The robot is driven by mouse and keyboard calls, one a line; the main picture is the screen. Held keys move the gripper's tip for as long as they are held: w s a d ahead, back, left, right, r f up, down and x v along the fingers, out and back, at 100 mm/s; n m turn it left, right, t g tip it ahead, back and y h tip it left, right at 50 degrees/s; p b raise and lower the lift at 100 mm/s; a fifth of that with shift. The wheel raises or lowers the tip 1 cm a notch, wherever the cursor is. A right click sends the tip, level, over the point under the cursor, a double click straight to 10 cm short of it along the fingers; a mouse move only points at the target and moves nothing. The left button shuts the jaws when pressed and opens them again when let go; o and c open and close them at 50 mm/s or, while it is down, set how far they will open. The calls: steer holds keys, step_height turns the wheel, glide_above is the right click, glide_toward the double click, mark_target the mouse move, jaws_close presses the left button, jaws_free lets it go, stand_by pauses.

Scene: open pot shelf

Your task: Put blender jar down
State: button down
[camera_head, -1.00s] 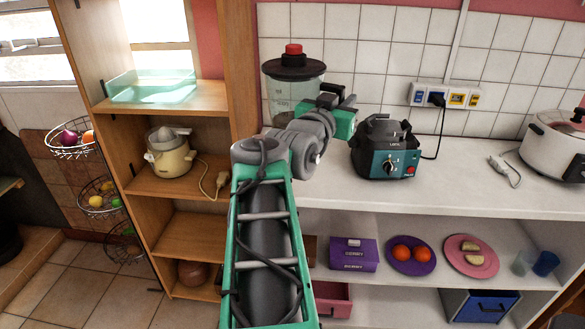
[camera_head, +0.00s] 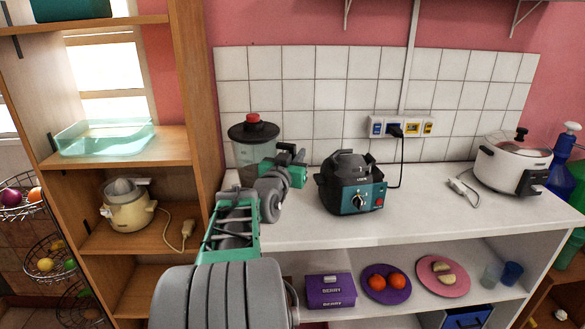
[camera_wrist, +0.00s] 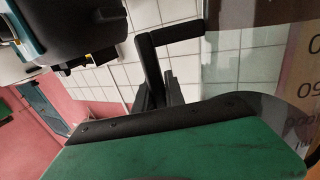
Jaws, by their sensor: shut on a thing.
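The blender jar (camera_head: 246,154) is clear, with a black lid and a red cap. It stands upright at the left end of the white counter (camera_head: 440,222), near the wooden shelf. My gripper (camera_head: 291,153) is at its right side, shut on its dark handle. In the wrist view the jar's clear wall with markings (camera_wrist: 290,90) fills the right, and my fingers (camera_wrist: 155,88) meet the black handle (camera_wrist: 165,38). My arm hides the jar's bottom, so I cannot tell whether it touches the counter.
The teal and black blender base (camera_head: 352,185) stands to the right of the jar. A white cooker (camera_head: 512,165) is at the far right. The wooden shelf (camera_head: 195,120) rises close on the left. Outlets (camera_head: 400,127) are on the tiled wall. The counter between base and cooker is mostly clear.

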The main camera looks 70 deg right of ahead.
steer(key=f, duration=0.1)
steer(key=d+f, duration=0.1)
steer(key=f, duration=0.1)
steer(key=shift+f, duration=0.25)
steer(key=shift+b, duration=0.3)
steer(key=shift+f, duration=0.25)
steer(key=c, duration=1.4)
jaws_free()
steer(key=shift+a, duration=0.1)
